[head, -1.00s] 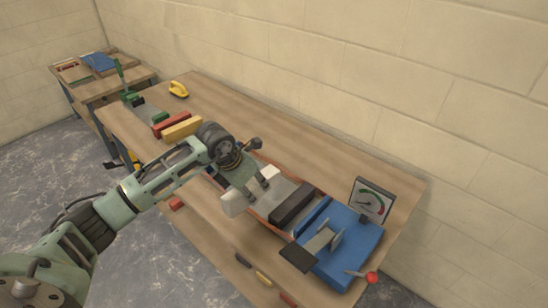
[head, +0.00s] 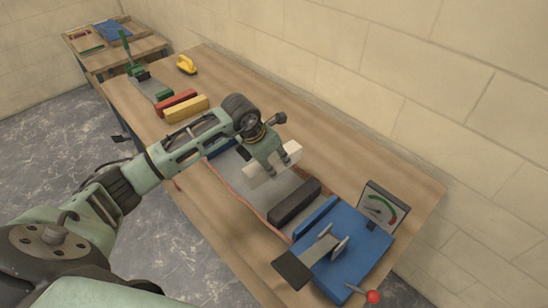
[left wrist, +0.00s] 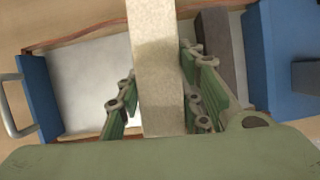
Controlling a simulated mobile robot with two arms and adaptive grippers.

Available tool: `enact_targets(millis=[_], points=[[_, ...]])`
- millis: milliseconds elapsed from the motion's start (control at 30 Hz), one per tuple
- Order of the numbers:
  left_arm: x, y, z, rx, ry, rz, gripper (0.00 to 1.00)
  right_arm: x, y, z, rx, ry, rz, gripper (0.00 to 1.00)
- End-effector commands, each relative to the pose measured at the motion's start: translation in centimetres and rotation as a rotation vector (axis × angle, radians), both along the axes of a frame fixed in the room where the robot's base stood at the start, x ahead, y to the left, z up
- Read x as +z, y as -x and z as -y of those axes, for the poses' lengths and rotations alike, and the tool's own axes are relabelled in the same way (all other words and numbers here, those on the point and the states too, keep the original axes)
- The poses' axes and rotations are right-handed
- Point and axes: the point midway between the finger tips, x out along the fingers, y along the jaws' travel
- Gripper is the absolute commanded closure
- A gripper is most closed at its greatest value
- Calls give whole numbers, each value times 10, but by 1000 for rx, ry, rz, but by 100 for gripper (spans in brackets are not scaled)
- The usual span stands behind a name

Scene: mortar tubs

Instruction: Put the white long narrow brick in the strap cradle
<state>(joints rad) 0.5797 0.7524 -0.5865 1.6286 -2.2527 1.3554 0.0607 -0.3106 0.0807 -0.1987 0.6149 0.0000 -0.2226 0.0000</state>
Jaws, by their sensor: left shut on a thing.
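The white long narrow brick (head: 292,153) is held by my left gripper (head: 268,172), which is shut on it. In the left wrist view the brick (left wrist: 158,60) stands between the two green fingers and runs up out of the picture. Below it lies a grey tray (left wrist: 88,85) with a red-brown strap-like edge and a blue end wall; the brick appears above it, apart from it. A dark bar (head: 294,202) crosses the tray between the brick and a blue machine (head: 345,258). No part is labelled as the strap cradle, so I cannot tell its exact extent. My right gripper is not in view.
A gauge (head: 382,206) and a lever with a red knob (head: 373,297) are at the blue machine. A yellow block (head: 187,108), a red block (head: 176,102), a green clamp (head: 138,70) and a yellow handled tool (head: 186,64) are farther left. Bare tabletop lies behind the tray.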

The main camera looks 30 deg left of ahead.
Motion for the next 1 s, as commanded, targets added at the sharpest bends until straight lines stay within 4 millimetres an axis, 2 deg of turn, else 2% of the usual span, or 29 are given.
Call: enact_targets(millis=[167, 400, 600, 800, 1000], points=[[-23, -1, 1, 1, 3, 4, 100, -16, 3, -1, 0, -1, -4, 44], [-53, -2, 0, 1, 2, 6, 100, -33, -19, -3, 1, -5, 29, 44], [-77, -2, 0, 1, 2, 6, 100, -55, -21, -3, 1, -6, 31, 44], [-86, -2, 0, 1, 2, 7, 100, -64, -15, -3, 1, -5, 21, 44], [-86, -2, 0, 1, 2, 7, 100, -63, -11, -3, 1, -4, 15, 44]])
